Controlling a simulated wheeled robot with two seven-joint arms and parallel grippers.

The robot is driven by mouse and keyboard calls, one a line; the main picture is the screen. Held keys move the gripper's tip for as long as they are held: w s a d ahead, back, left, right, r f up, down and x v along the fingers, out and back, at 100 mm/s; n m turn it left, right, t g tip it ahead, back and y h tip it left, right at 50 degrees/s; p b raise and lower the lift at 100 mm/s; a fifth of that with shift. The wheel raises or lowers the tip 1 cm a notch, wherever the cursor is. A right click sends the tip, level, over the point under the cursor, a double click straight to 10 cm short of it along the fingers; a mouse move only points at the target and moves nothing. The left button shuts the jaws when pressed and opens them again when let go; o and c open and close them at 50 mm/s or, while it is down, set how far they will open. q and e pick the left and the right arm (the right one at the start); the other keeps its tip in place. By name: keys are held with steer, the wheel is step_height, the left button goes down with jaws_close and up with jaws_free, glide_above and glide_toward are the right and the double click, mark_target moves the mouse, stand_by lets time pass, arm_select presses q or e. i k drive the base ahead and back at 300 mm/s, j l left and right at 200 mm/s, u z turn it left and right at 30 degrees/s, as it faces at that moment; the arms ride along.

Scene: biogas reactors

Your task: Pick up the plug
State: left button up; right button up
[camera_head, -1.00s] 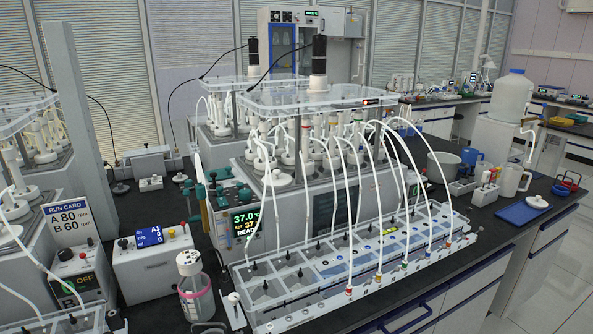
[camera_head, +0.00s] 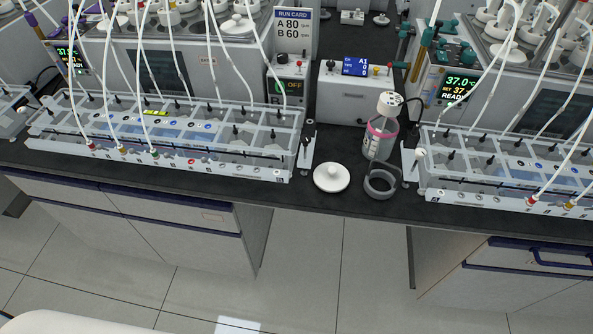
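A white round plug (camera_head: 331,178) with a small knob on top lies on the black bench top near its front edge. It sits in the gap between the two long clear racks. A grey ring-shaped holder (camera_head: 380,183) stands just to its right, apart from it. A clear bottle (camera_head: 381,136) with a white cap and a pink band stands behind the ring. Neither of my grippers is in view.
Clear racks with tubes stand left (camera_head: 160,135) and right (camera_head: 510,165) of the gap. Behind are a control box with a blue display (camera_head: 355,92), a dark-fronted box (camera_head: 290,82) and a run card (camera_head: 293,28). White tubes arch into the racks. Floor in front is clear.

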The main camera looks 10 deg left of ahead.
mark_target(330, 177)
steer(key=j+u, duration=0.15)
steer(key=j, duration=0.25)
steer(key=i+j+u, duration=0.2)
steer(key=j, duration=0.2)
steer(key=j+u, duration=0.15)
steer(key=j, duration=0.25)
steer(key=z, duration=1.25)
